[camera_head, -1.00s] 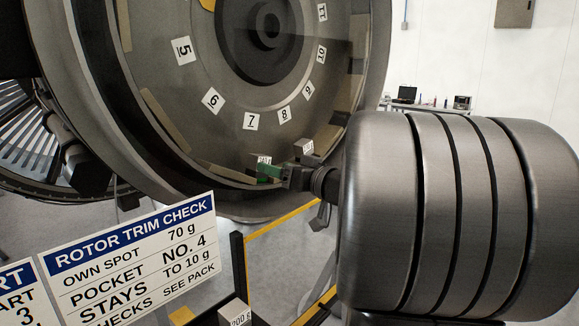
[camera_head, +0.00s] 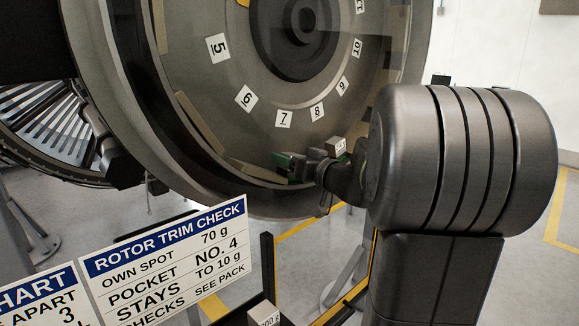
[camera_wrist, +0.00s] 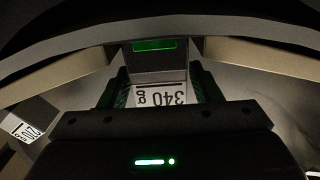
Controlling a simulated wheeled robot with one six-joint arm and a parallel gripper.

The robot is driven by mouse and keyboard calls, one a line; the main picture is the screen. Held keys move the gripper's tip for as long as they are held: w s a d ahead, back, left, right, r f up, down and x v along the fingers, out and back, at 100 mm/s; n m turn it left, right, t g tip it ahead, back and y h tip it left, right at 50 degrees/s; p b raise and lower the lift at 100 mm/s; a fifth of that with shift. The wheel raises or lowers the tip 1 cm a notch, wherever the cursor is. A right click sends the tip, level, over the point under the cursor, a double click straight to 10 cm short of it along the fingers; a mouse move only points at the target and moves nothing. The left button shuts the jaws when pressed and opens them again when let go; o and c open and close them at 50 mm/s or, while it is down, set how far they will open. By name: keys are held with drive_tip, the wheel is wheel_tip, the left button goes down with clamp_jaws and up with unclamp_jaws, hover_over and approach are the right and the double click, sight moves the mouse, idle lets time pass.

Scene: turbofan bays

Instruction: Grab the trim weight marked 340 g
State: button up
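The trim weight marked 340 g (camera_wrist: 162,95) is a grey block with a white label, upside down in the wrist view. It lies between the two green-lined fingers of my gripper (camera_wrist: 160,92). The fingers stand on both sides, close to the block; I cannot tell whether they press on it. In the head view my gripper (camera_head: 290,163) is at the lower inside of the big rotor casing, below the numbers 7 and 8. The 340 g weight cannot be made out there, hidden by the gripper.
Another labelled weight (camera_head: 338,147) sits right of my gripper on the casing; a labelled block also shows at the left of the wrist view (camera_wrist: 22,128). A rotor trim check sign (camera_head: 165,262) and a 200 g block (camera_head: 266,316) are in front. The casing rim curves close around the gripper.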

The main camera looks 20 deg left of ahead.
drive_tip(key=c, duration=1)
drive_tip(key=shift+r, duration=0.1)
